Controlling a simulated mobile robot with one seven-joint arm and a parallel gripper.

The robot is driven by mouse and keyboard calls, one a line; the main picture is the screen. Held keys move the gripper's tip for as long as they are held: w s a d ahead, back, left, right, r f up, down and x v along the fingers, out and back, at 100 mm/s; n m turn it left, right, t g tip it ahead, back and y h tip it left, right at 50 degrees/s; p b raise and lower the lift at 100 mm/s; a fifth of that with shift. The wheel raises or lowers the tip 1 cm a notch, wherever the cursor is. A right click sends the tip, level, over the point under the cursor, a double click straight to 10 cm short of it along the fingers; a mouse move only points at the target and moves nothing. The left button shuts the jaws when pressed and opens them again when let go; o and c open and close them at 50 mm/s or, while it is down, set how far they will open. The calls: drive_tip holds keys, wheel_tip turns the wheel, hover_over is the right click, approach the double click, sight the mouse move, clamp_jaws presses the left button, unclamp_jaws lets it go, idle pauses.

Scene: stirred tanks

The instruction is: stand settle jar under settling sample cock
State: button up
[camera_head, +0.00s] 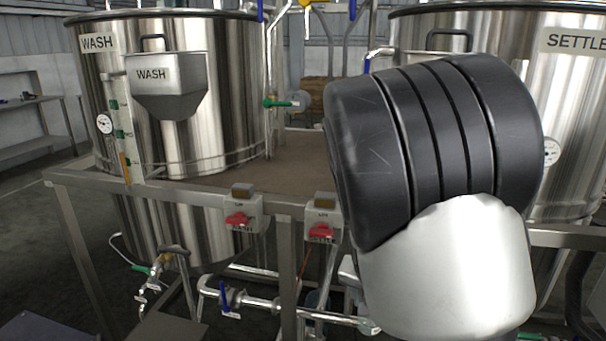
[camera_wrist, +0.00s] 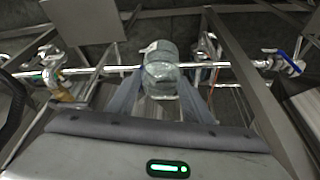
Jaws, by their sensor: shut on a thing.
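My gripper (camera_wrist: 160,102) shows in the wrist view, its two grey fingers closed on the sides of a clear, round jar (camera_wrist: 160,68). The jar is held in front of a horizontal metal pipe, and I cannot tell whether it touches anything else. In the head view my arm covers the right middle, and neither the gripper nor the jar shows. The settling tank (camera_head: 565,90), labelled SETTLE, stands behind my arm at the right. Its sample cock cannot be made out in the head view. In the wrist view a valve (camera_wrist: 50,75) sits left of the jar; which tank it serves is unclear.
The wash tank (camera_head: 225,90) stands at the left with a hopper (camera_head: 168,85) on its front. A metal frame (camera_head: 150,185) with red-switch boxes (camera_head: 240,215) runs across. A blue-handled valve (camera_head: 232,298) and pipes lie below. Another blue-handled valve (camera_wrist: 290,62) is right of the jar.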

wheel_tip(320, 180, up, 24)
drive_tip(key=s+a+r+n+y+p, duration=0.15)
drive_tip(key=n+p, duration=0.35)
drive_tip(key=p, duration=1.8)
drive_tip(key=s+f, duration=0.4)
drive_tip(key=f, duration=0.2)
drive_tip(key=shift+a+f+t, duration=0.2)
drive_tip(key=shift+f+t, duration=0.1)
drive_tip(key=shift+y, duration=0.25)
